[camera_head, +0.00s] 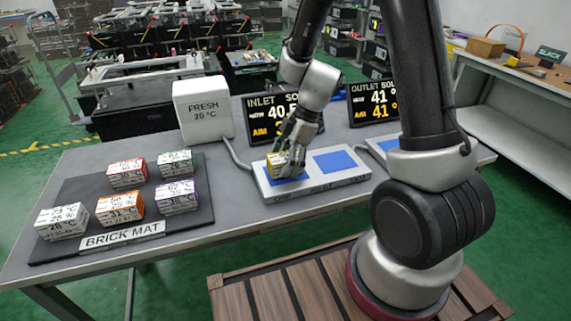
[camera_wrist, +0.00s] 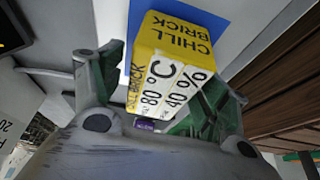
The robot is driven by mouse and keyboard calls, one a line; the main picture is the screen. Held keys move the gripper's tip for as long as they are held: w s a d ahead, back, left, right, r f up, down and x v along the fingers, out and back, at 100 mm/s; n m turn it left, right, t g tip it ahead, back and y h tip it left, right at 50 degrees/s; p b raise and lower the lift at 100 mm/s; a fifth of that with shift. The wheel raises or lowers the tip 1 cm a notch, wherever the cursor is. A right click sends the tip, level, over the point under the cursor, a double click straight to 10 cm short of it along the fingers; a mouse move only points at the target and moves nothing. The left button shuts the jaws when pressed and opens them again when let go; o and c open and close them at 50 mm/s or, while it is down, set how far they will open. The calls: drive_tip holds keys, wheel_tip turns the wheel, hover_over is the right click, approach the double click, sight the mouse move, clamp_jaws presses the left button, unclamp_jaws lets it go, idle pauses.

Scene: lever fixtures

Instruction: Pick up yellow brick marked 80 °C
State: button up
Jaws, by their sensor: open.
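The yellow brick (camera_head: 276,165) rests on the left blue square of a white plate (camera_head: 328,181) on the table. In the wrist view the brick (camera_wrist: 178,45) shows "CHILL BRICK", "80 °C" and "40 %". My gripper (camera_head: 287,156) is down at the brick and partly hides it in the head view. In the wrist view its green-padded fingers (camera_wrist: 165,85) stand apart on either side of the brick's near end. Whether the pads touch the brick cannot be told.
A brick mat (camera_head: 190,226) at left carries several white-labelled bricks. A white "FRESH 20 °C" box (camera_head: 203,109), an inlet screen (camera_head: 262,117) and an outlet screen (camera_head: 376,103) stand behind. The plate's right blue square (camera_head: 335,162) is empty.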

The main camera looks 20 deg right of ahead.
drive_tip(key=shift+r, duration=0.1)
drive_tip(key=c, duration=1.3)
